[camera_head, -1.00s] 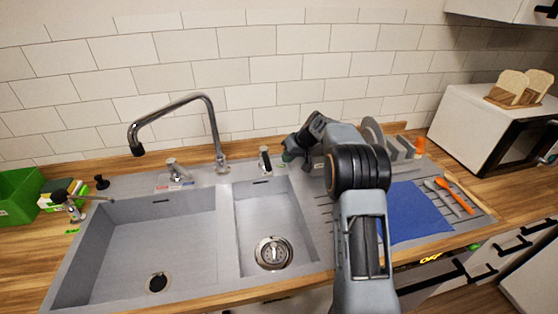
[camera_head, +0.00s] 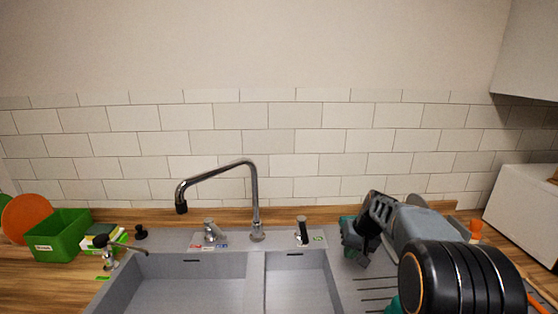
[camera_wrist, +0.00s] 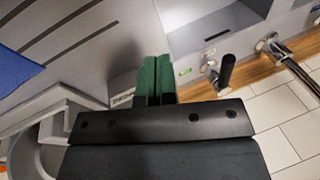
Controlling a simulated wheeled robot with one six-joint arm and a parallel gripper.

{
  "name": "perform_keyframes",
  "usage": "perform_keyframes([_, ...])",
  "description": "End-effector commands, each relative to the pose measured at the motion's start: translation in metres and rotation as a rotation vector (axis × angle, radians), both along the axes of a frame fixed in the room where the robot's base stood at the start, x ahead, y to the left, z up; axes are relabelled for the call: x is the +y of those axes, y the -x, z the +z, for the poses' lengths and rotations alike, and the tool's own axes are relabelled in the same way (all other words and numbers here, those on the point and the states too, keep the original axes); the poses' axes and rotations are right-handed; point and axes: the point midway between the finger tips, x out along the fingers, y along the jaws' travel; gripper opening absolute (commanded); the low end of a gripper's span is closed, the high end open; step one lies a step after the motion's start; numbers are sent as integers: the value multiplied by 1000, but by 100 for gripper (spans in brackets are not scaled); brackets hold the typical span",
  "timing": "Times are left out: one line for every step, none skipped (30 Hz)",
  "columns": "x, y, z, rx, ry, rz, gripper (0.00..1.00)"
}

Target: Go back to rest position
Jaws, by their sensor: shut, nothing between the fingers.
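My gripper (camera_head: 352,240) is at the right of the sink in the head view, beside the dark lever at the back rim. Its green fingers show in the wrist view (camera_wrist: 156,78), shut together with nothing between them. My arm reaches in from the lower right of the head view and hides part of the drainboard. In the wrist view the fingers are over the grey sink surface (camera_wrist: 95,52), close to the small basin's corner.
A chrome faucet (camera_head: 254,200) stands behind the two-basin sink (camera_head: 190,292). A dark lever (camera_head: 302,232) is just left of my gripper. A green bin (camera_head: 60,236) stands at the left. A white appliance (camera_head: 525,215) is at the right. A blue mat (camera_wrist: 15,70) shows in the wrist view.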

Motion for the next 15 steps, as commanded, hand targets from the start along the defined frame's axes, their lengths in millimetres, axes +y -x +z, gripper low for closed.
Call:
perform_keyframes([8,27,5,11,36,-12,0])
perform_keyframes([11,42,5,16,59,-19,0])
perform_keyframes([16,63,6,22,88,-25,0])
perform_keyframes([19,78,7,22,109,-27,0])
perform_keyframes([22,92,7,21,130,-27,0])
perform_keyframes([26,111,8,15,155,-26,0])
perform_keyframes([29,125,8,12,173,-24,0])
perform_keyframes([31,138,8,5,189,-19,0])
perform_keyframes([34,153,8,-6,210,-12,0])
perform_keyframes([37,165,7,-14,222,-5,0])
perform_keyframes([38,175,7,-24,235,3,0])
perform_keyframes([41,187,7,-38,249,15,0])
perform_keyframes([43,195,7,-49,258,25,0])
perform_keyframes([44,203,7,-59,266,35,0])
perform_keyframes([46,211,7,-73,274,48,0])
